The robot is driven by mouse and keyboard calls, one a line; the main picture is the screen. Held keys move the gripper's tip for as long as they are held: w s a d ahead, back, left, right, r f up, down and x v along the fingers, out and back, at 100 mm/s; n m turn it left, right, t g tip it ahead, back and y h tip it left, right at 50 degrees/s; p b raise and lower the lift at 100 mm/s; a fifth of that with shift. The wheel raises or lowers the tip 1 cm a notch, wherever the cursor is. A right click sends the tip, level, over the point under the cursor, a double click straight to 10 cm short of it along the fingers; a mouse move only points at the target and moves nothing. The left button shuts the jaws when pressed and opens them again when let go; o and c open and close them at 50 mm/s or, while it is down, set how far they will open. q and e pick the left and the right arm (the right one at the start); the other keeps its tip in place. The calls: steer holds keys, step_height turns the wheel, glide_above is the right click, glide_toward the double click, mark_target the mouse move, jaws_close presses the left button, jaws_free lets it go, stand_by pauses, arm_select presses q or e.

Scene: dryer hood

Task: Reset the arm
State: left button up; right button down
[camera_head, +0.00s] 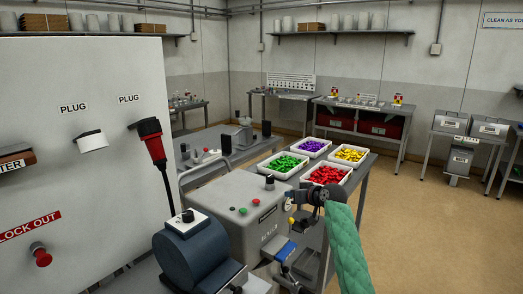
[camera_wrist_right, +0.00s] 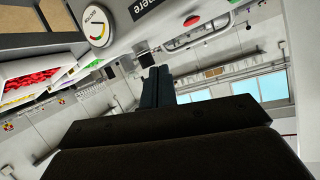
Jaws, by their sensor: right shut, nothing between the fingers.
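My right arm comes in from the lower right of the head view in a green sleeve. Its dark wrist leads to the right gripper (camera_head: 299,197), small in this view, beside the right side of a grey machine housing (camera_head: 232,205). In the right wrist view the two dark fingers of the right gripper (camera_wrist_right: 157,86) are together with nothing between them. A round gauge (camera_wrist_right: 97,27) shows at the upper left there, apart from the fingers. My left gripper is not in view.
Trays of green (camera_head: 284,164), purple (camera_head: 312,147), yellow (camera_head: 350,155) and red pieces (camera_head: 326,175) stand on a table behind the housing. A dark blue drum (camera_head: 195,250) is at the front. A white panel (camera_head: 85,200) with a red plug (camera_head: 151,140) fills the left. Floor at right is clear.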

steer(key=s+d+f+m+g+h, duration=0.1)
steer(key=s+d+f+h, duration=0.1)
steer(key=s+f, duration=0.85)
steer(key=s+d+f+m+g+h, duration=0.1)
steer(key=s+d+f+h, duration=0.3)
steer(key=f, duration=1.2)
steer(key=s+d+f+m+g+h, duration=0.1)
steer(key=s+f, duration=0.8)
steer(key=f, duration=0.4)
steer(key=s+f+g, duration=0.2)
steer(key=s+f, duration=0.6)
steer(key=s, duration=0.6)
steer(key=s+f+g, duration=0.2)
steer(key=s+f, duration=0.6)
steer(key=s, duration=0.6)
steer(key=s+a+f+g, duration=0.1)
steer(key=s+f+g, duration=0.1)
steer(key=s+f, duration=0.6)
steer(key=s, duration=0.7)
steer(key=shift+f+g+h, duration=0.3)
steer(key=shift+f+h, duration=0.05)
steer(key=shift+h, duration=0.05)
steer(key=shift+d+f, duration=0.1)
